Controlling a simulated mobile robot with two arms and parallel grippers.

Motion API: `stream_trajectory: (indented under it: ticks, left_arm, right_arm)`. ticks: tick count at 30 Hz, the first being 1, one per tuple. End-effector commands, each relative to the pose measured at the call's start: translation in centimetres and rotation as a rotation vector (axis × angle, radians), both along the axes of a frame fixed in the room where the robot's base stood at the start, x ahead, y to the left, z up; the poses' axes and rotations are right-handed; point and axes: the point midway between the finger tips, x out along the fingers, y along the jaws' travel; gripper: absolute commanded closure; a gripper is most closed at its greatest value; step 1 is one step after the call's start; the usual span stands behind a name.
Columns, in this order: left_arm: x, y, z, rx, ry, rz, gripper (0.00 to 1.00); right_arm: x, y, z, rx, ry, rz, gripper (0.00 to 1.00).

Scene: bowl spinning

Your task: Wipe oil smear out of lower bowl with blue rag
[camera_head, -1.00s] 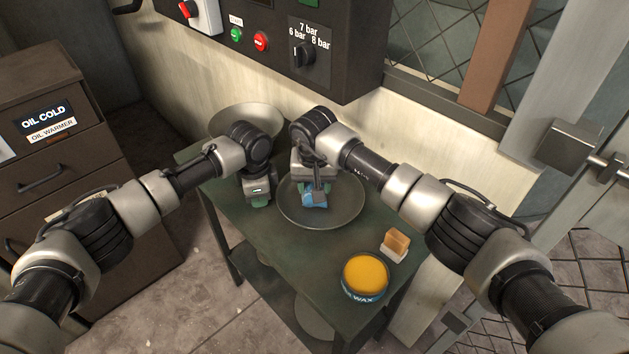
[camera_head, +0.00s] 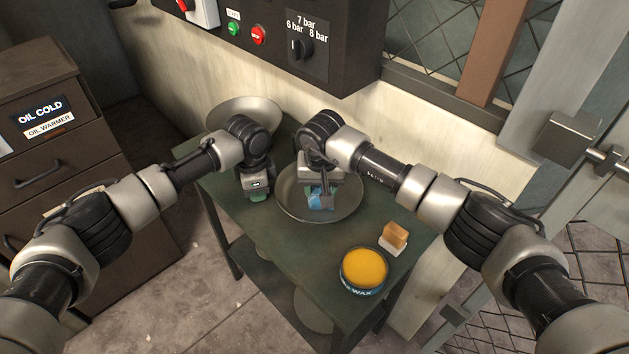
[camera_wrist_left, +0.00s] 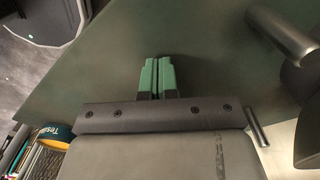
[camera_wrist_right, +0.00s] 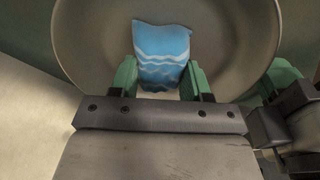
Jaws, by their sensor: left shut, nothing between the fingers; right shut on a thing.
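A wide grey-brown bowl (camera_head: 350,201) sits on the green table. The blue rag (camera_head: 318,202) is inside it; in the right wrist view the rag (camera_wrist_right: 162,52) lies against the bowl's inner surface (camera_wrist_right: 95,40), light blue with pale wavy bands. My right gripper (camera_wrist_right: 160,80) is shut on the rag, a finger at each side of it. In the head view my right gripper (camera_head: 322,199) is inside the bowl, partly hiding the rag. My left gripper (camera_head: 257,195) is shut and empty, just left of the bowl near the tabletop. I cannot make out an oil smear.
A second bowl (camera_head: 235,108) stands at the table's back left. A yellow wax tin (camera_head: 364,268) and an orange-brown block on a white base (camera_head: 394,237) are at the front right. A control box (camera_head: 270,45) overhangs behind. A round object (camera_head: 313,312) is on the lower shelf.

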Motion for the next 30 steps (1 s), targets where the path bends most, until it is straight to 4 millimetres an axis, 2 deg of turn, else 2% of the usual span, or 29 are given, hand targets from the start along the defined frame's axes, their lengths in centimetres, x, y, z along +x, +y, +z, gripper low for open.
stream_trajectory:
  ticks: [4,11,22,30]
  left_arm:
    - [0.0,0.0,0.0,0.000,0.000,0.000,1.00]
    - [0.0,0.0,0.0,0.000,0.000,0.000,1.00]
    - [0.0,0.0,0.0,0.000,0.000,0.000,1.00]
    - [0.0,0.0,0.0,0.000,0.000,0.000,1.00]
  right_arm:
    - [-0.7,-0.7,0.0,0.000,0.000,0.000,0.72]
    - [-0.8,-0.7,-0.3,0.000,0.001,0.000,0.72]
    - [1.2,1.4,-0.1,-0.001,0.001,0.000,0.72]
    - [1.7,1.8,-0.1,0.001,0.002,0.000,0.72]
